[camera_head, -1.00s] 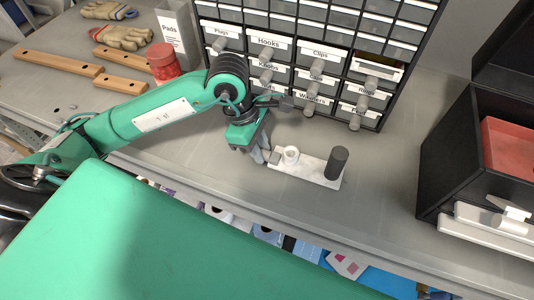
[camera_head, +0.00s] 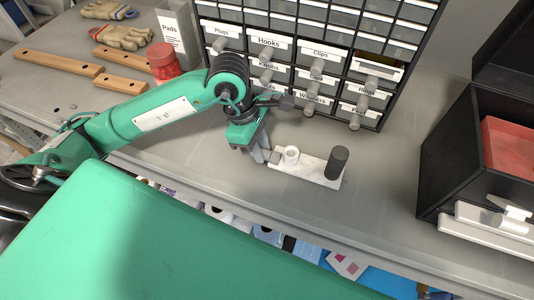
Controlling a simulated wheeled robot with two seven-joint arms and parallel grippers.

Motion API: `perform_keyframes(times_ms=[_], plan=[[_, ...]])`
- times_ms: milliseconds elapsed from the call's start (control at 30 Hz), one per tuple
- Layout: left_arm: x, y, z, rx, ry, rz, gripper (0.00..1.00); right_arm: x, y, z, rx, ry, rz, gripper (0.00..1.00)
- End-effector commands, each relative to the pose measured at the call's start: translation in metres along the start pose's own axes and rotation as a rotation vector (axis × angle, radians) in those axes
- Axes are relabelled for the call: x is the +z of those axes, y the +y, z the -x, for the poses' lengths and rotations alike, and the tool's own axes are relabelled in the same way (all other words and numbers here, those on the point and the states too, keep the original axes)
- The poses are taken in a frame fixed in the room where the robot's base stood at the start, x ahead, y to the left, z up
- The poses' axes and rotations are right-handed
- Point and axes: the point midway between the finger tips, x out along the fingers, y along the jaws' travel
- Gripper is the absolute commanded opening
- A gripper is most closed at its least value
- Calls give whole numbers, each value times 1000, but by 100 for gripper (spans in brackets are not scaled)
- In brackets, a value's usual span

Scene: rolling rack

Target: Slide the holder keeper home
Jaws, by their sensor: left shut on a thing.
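The holder (camera_head: 312,166) is a flat white plate lying on the grey worktop. A dark grey upright cylinder (camera_head: 338,163) stands at its right end, and a short white ring (camera_head: 291,155) stands toward its left end. A small grey block, seemingly the keeper (camera_head: 275,157), sits at the plate's left end beside the ring. My left gripper (camera_head: 266,157) points down at that left end, its fingers closed at the small grey block. The fingers partly hide the contact. My right gripper is not in view.
A drawer cabinet (camera_head: 310,45) with labelled drawers and protruding handles stands close behind the holder. A black box (camera_head: 460,160) with a red tray stands at the right. A red jar (camera_head: 163,63), wooden bars and gloves lie at the left. Worktop right of the holder is clear.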

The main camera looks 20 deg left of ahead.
Motion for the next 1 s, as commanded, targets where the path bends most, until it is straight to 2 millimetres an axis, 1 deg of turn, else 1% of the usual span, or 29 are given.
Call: perform_keyframes(times_ms=[1000], plan=[[-1,21,-2,-1,1,2,2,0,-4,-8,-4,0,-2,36]])
